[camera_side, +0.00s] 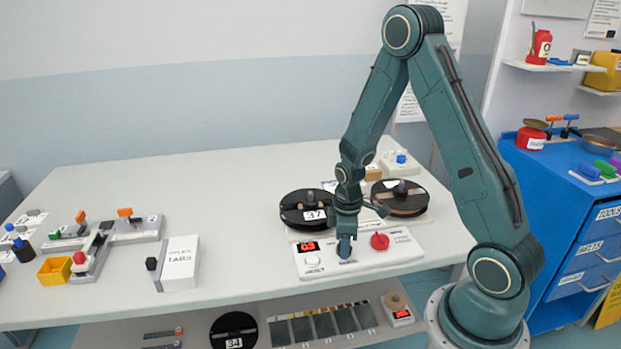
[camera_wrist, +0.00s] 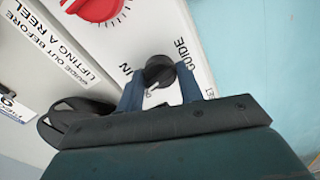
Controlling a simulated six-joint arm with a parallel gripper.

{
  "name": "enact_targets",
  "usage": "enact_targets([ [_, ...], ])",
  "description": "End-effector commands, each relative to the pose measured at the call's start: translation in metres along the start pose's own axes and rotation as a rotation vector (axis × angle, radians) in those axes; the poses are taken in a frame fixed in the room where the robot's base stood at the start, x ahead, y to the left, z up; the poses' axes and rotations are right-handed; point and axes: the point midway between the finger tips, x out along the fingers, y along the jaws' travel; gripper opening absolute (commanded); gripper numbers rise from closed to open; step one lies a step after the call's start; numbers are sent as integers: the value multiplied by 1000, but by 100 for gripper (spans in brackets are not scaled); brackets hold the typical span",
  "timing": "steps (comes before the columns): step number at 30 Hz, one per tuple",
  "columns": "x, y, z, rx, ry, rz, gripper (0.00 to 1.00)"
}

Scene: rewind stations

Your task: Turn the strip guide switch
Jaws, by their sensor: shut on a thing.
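The strip guide switch is a small black knob (camera_wrist: 160,68) on the white control panel (camera_side: 405,253), beside printed words "GUIDE" and "IN" in the wrist view. My gripper (camera_wrist: 160,84) has its two blue fingertips on either side of the knob and is shut on it. A small pale mark shows on the knob's near side, too small to read as a direction. In the side view my gripper (camera_side: 346,248) points down onto the panel's front part, between the red display and the red knob, and hides the switch.
Two black reels (camera_side: 306,212) (camera_side: 404,199) stand close behind. A white box (camera_side: 181,264) is far left, with clear table between.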

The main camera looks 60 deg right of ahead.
Motion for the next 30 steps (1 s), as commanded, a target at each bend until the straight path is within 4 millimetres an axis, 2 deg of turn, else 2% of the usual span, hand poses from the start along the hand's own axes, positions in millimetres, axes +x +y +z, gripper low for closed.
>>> enact_targets([
  [18, -1, 0, 0, 560, 1, 1, 14],
  [30, -1, 0, 0, 748, 2, 1, 14],
])
